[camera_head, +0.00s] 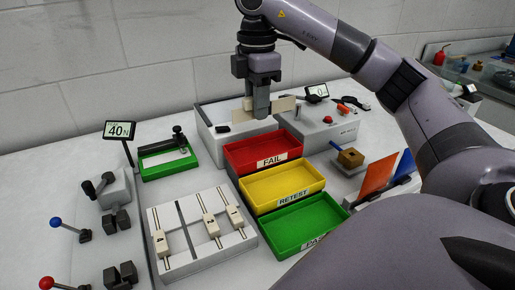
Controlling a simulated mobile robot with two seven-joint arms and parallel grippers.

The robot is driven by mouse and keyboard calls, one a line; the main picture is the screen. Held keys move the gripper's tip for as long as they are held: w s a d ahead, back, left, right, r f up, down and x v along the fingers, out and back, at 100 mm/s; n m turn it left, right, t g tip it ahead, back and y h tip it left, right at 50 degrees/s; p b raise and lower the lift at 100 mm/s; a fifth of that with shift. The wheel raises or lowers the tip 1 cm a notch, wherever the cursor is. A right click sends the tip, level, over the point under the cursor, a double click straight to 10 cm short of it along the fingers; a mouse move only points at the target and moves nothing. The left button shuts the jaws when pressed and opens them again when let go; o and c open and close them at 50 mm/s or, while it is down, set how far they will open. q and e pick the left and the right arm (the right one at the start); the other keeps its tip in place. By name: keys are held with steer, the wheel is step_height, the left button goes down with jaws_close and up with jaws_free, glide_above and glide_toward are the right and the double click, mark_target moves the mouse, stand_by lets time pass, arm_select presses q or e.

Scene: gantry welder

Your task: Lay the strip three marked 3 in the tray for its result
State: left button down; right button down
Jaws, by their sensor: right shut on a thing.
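The red tray marked FAIL (236,165), the yellow tray marked RETEST (252,197) and the green tray marked PASS (270,237) run from back to front, and all look empty. A white rack (205,258) at the front holds pale tagged strips, with a gap between the left one and the other two. My left gripper is out of view.
A display reading 40 N (120,131) stands left of a green-topped fixture (165,162). A grey machine (325,130) with a red button stands behind the trays. Orange and blue plates (380,173) stand at right. Blue- and red-knobbed levers are at left.

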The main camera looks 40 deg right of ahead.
step_height(320, 180, down, 3)
steer(key=shift+f+b, duration=0.15)
steer(key=shift+b, duration=0.35)
steer(key=shift+f, duration=0.25)
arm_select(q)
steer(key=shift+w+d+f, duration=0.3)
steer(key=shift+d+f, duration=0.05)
arm_select(e)
glide_above(257, 155)
steer(key=shift+f, duration=2.25)
steer(key=shift+f+b, duration=0.35)
steer(key=shift+f, duration=0.25)
steer(key=c, duration=0.9)
jaws_free()
steer(key=shift+c, duration=0.2)
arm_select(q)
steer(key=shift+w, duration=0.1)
arm_select(e)
steer(key=shift+r, duration=0.15)
